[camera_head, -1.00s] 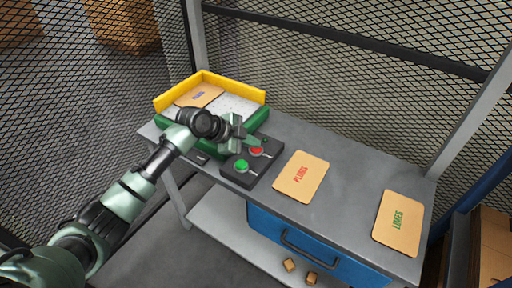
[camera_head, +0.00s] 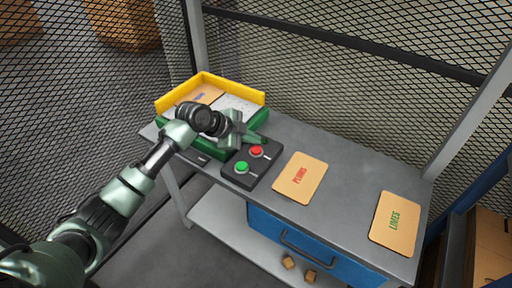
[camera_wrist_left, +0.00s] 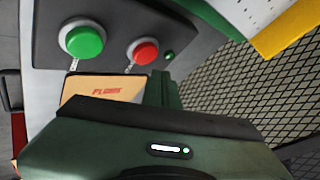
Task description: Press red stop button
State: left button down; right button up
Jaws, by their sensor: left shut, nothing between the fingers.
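The red stop button (camera_head: 256,151) sits on a dark control box on the table, behind and right of a green button (camera_head: 241,167). In the left wrist view, the red button (camera_wrist_left: 143,52) is right of the green button (camera_wrist_left: 84,41), and a small dark green knob or lamp (camera_wrist_left: 169,56) lies beside it. My left gripper (camera_head: 262,139) is shut and empty, with its fingertips just behind the red button and near it. Whether they touch the box I cannot tell. In the wrist view the shut fingers (camera_wrist_left: 163,88) point just right of the red button. My right gripper is not in view.
A green tray with a yellow rim (camera_head: 210,80) stands behind my gripper. A PLUMS card (camera_head: 301,178) and a LIMES card (camera_head: 396,223) lie on the grey table (camera_head: 345,190). Mesh fencing stands behind. A blue drawer (camera_head: 320,250) is below the top.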

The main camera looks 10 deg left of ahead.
aim_at(253, 150)
pick_arm(q)
notch_tip(253, 150, up, 4)
jog(key=p, duration=0.3)
jog(key=shift+r, duration=0.15)
dwell(0.6)
